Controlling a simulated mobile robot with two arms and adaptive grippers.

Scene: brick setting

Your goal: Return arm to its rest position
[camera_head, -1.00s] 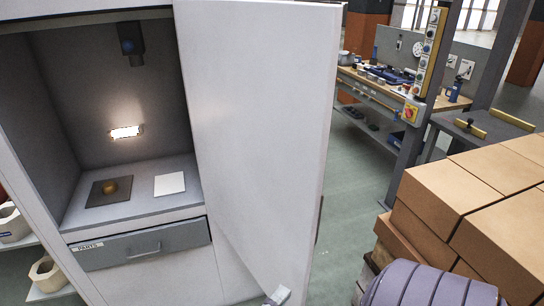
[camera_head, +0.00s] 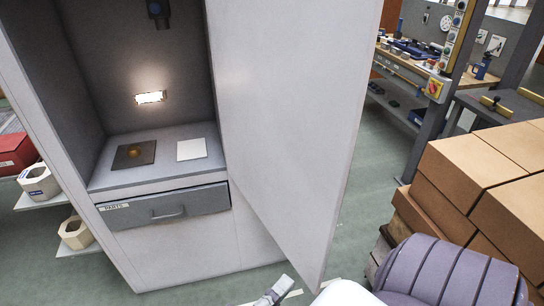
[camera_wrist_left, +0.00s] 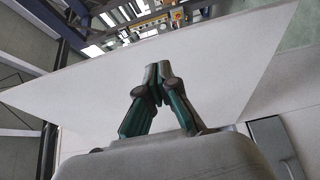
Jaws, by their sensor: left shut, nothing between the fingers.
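My left gripper (camera_wrist_left: 157,70) shows in the left wrist view with its dark, teal-padded fingers together at the tips and nothing between them. Behind it is a broad pale panel that looks like the open cabinet door. In the head view a small pale grey part (camera_head: 273,291) shows at the bottom edge below the door; I cannot tell if it is part of my gripper. My right gripper is not in view.
The white cabinet's door (camera_head: 290,110) stands open. Stacked cardboard boxes (camera_head: 475,165) stand at right. Green floor (camera_head: 375,190) lies between door and boxes.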

